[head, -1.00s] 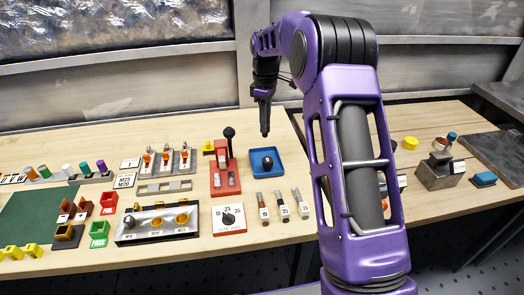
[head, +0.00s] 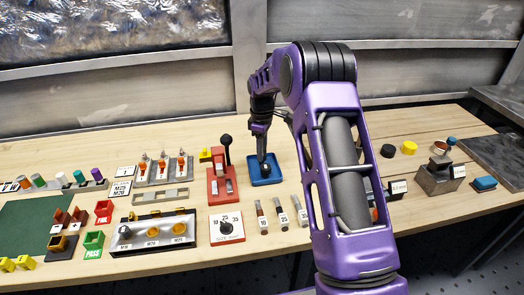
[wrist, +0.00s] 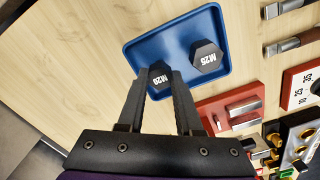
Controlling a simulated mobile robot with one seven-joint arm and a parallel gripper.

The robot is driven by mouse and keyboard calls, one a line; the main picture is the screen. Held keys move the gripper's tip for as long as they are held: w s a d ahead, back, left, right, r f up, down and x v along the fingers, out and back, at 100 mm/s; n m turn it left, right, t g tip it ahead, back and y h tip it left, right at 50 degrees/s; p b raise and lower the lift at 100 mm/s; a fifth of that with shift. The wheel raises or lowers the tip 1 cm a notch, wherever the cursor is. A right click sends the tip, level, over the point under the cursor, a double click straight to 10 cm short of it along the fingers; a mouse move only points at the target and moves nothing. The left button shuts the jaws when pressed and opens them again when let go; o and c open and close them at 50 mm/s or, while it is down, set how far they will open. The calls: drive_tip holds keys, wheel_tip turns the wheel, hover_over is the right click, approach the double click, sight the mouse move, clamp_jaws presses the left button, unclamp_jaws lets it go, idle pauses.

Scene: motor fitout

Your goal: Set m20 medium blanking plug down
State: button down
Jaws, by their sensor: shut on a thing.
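The M20 blanking plug (wrist: 159,79) is a dark grey plug with a white M20 mark on its top. My gripper (wrist: 161,92) is shut on it, with the fingertips at its sides, over the near left part of the blue tray (wrist: 140,49). I cannot tell whether the plug touches the tray floor. A larger dark M25 plug (wrist: 206,57) stands in the tray close to the right. In the head view my gripper (head: 262,160) points down into the blue tray (head: 267,181), and the M20 plug is mostly hidden there.
A red press with a black lever (head: 220,178) stands just left of the tray. Bare wood lies behind the tray.

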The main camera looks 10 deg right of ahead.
drive_tip(key=shift+f, duration=0.1)
drive_tip(key=c, duration=0.6)
unclamp_jaws()
wheel_tip(320, 180, up, 12)
drive_tip(key=shift+r+p, duration=0.2)
drive_tip(key=shift+p, duration=0.1)
